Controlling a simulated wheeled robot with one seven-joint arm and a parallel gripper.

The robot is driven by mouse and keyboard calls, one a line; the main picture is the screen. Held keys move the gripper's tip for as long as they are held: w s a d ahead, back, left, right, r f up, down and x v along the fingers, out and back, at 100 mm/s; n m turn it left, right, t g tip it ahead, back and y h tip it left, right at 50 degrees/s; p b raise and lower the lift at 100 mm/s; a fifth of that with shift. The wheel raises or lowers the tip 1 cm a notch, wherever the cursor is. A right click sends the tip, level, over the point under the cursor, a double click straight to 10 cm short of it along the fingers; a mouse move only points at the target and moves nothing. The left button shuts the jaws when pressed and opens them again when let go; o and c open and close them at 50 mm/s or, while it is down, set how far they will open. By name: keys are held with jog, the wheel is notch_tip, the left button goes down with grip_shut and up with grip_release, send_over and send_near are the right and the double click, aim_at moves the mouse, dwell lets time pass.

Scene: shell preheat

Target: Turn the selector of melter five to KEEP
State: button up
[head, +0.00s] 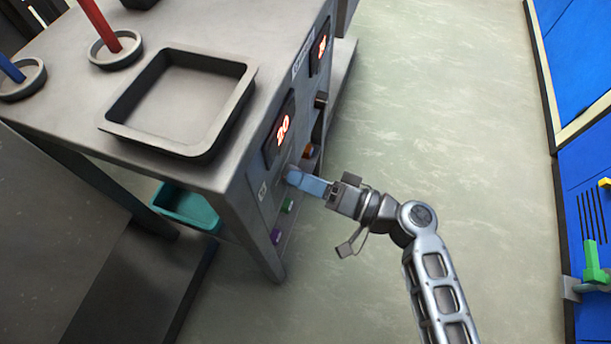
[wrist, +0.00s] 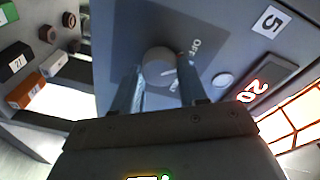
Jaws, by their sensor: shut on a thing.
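The panel of melter five (wrist: 225,45) carries a tilted "5" plate (wrist: 271,20) in the wrist view. Its selector (wrist: 158,66) is a round grey knob, with the word OFF (wrist: 194,50) printed beside it. No KEEP label is readable. My gripper (head: 297,178) reaches the panel below the lit display in the head view and hides the knob there. In the wrist view its two blue fingers are shut on the selector, one on each side. Which way the knob points I cannot tell for certain.
A lit display (head: 283,130) reads 20. A dark empty tray (head: 180,100) and two round holders with a red and a blue rod stand on the bench top. A teal bin (head: 186,207) sits below. Open floor lies right, with blue cabinets (head: 585,150) beyond.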

jog(key=shift+m+g+p, duration=0.4)
jog(key=shift+m+p, duration=2)
jog(key=shift+m, duration=1.3)
jog(key=o, duration=1.1)
jog(key=shift+c, duration=0.2)
jog(key=shift+d, duration=0.15)
jog(key=v, duration=0.7)
jog(key=shift+s+d+r+p, duration=0.15)
jog(key=shift+d+p, duration=0.1)
jog(key=shift+p, duration=0.05)
jog(key=shift+s, duration=0.1)
